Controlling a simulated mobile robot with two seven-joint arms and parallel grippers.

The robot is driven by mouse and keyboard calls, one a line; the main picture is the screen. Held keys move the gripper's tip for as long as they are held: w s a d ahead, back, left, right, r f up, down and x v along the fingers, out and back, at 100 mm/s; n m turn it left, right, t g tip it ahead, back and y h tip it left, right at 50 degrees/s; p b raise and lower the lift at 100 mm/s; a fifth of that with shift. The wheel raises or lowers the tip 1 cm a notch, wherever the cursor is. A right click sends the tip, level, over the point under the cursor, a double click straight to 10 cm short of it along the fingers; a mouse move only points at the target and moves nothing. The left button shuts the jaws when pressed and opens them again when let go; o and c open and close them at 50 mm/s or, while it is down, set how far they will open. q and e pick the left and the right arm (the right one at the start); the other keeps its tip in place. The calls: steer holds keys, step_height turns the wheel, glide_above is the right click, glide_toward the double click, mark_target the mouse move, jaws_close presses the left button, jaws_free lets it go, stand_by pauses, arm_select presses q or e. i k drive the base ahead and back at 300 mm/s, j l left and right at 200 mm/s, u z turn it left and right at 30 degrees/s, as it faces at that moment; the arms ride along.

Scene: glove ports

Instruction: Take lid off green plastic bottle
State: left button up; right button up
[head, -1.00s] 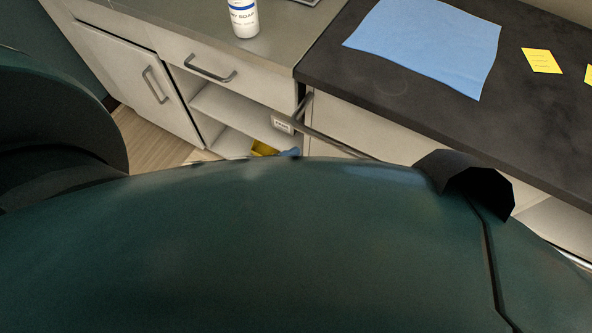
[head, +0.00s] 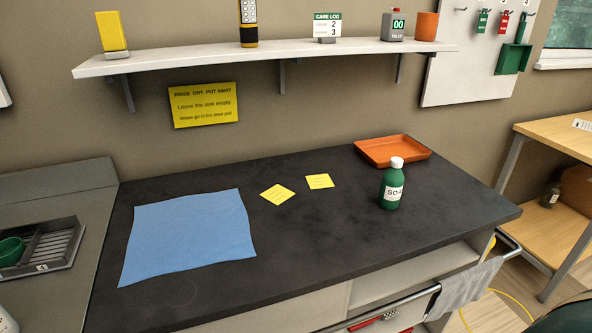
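The green plastic bottle (head: 391,190) stands upright on the right part of the dark countertop (head: 320,235). It has a white label that seems to read "SOAP". Its white lid (head: 397,162) is on top. Neither of my grippers shows in the head view, so nothing is seen touching the bottle.
An orange tray (head: 428,152) lies behind the bottle. Two yellow notes (head: 277,194) and a blue cloth (head: 190,236) lie to its left. A shelf (head: 270,57) with several items hangs above. A grey towel (head: 470,287) hangs on the front rail. The counter around the bottle is mostly clear.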

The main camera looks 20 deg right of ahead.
mark_target(392, 184)
steer(key=z, duration=1.35)
steer(key=u, duration=0.3)
steer(key=l+u, duration=0.35)
steer(key=i+l+u, duration=0.1)
steer(key=u, duration=0.3)
steer(key=l+u, duration=0.5)
steer(key=l, duration=0.2)
steer(key=k+l+u, duration=0.15)
steer(key=l, duration=0.15)
steer(key=k+l+u, duration=0.1)
steer(key=l, duration=0.25)
